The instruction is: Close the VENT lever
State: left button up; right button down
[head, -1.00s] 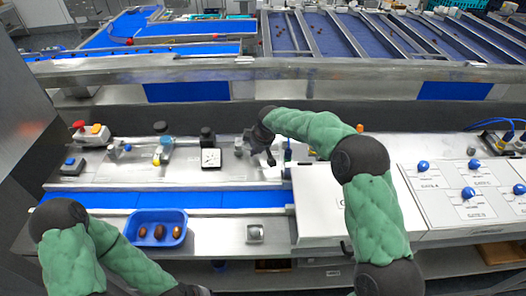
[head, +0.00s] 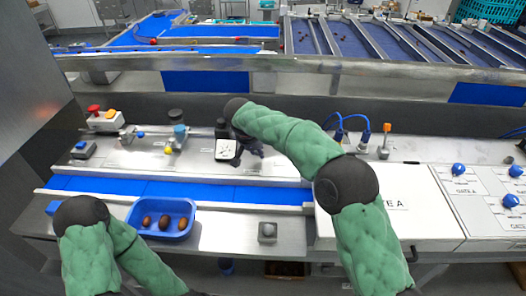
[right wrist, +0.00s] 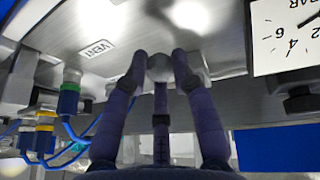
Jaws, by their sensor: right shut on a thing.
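The VENT label (right wrist: 97,49) is on the steel panel in the right wrist view. Beside it is a round grey lever knob (right wrist: 160,68). My right gripper (right wrist: 165,62) is shut on this knob, with its dark fingers around it. In the head view my right gripper (head: 250,150) is at the panel just right of the pressure gauge (head: 225,149) and hides the lever. The gauge also shows at the right of the wrist view (right wrist: 288,35). The lever's own shaft and angle are hidden. My left arm is at the lower left, its gripper below the picture.
A blue tray (head: 133,226) with brown dates stands in front of the blue belt (head: 150,188). Left on the panel are a red and orange button box (head: 104,120) and a valve with a blue part (head: 180,131). A white gate box (head: 350,222) stands at right.

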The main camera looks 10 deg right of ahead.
jog(key=shift+w+a+m+g+h+p, duration=0.15)
jog(key=shift+a+m+g+h+p, duration=0.25)
jog(key=shift+a+m, duration=0.75)
jog(key=shift+d+m, duration=0.2)
jog(key=shift+m, duration=0.05)
jog(key=c, duration=1)
grip_release()
jog(key=shift+w, duration=0.1)
jog(key=v, duration=1.2)
jog(key=shift+a+f, duration=0.1)
